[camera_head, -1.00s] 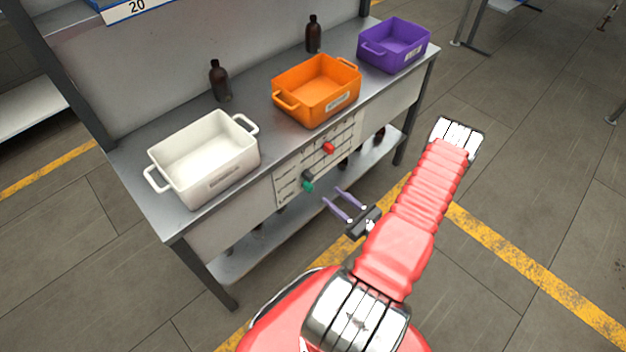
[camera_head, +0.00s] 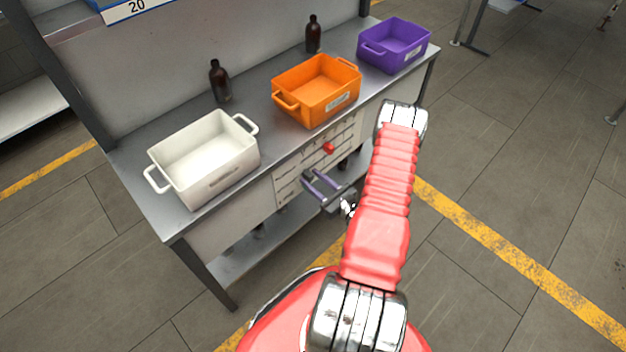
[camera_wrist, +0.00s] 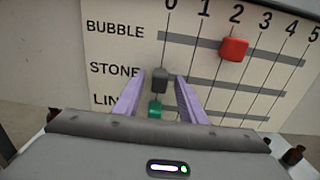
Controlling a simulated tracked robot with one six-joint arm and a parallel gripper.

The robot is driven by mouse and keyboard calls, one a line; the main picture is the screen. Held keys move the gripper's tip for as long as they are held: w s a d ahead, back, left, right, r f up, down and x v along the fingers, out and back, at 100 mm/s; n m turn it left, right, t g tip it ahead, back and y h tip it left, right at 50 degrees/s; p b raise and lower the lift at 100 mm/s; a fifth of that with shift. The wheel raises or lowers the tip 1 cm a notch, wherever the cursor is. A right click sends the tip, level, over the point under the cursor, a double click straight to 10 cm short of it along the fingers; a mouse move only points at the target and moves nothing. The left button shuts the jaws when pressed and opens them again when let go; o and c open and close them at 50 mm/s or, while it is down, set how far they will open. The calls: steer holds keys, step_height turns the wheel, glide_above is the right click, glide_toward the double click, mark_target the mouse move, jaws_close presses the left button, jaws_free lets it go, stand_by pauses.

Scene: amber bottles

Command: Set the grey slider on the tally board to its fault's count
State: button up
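The tally board (camera_wrist: 120,48) is on the bench front, with rows BUBBLE, STONE and a partly hidden one starting "LIN", and columns 0 to 5. It also shows in the head view (camera_head: 287,186). The grey slider (camera_wrist: 160,79) is on the STONE row at 0. The red slider (camera_wrist: 234,49) is on the BUBBLE row at about 2; the green slider (camera_wrist: 155,108) is on the lowest row near 0. My gripper (camera_wrist: 160,78) is open, its purple fingers to the left and right of the grey slider; contact cannot be told. My gripper (camera_head: 312,175) covers the grey slider's area in the head view.
A white crate (camera_head: 190,191), an orange crate (camera_head: 318,112) and a purple crate (camera_head: 388,63) stand on the bench. Two dark bottles (camera_head: 220,84) (camera_head: 313,36) stand upright behind them. More bottles are on the lower shelf, partly hidden.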

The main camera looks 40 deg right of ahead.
steer(key=shift+w, duration=0.15)
jaws_close()
stand_by(0.4)
